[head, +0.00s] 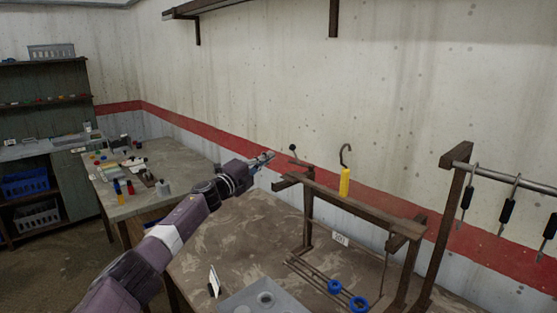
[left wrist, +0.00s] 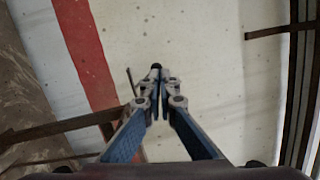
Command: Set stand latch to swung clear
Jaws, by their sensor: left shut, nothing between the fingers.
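The brown stand (head: 355,202) is on the near table, its top beam running left to right. A short bar with a dark ball knob (head: 292,147) stands up at the beam's left end; it looks like the stand latch. My left gripper (head: 270,156) is just left of the knob, shut and empty. In the left wrist view the closed fingertips (left wrist: 160,78) have the black knob (left wrist: 156,66) right at their ends; I cannot tell whether they touch. A yellow-bodied hook (head: 345,182) is upright at the beam. My right gripper is not in view.
At right, several black-handled hooks (head: 508,206) hang from a metal rail (head: 510,179). Blue rings (head: 334,287) lie near thin rods on the table. A cluttered side table (head: 140,190) stands at left.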

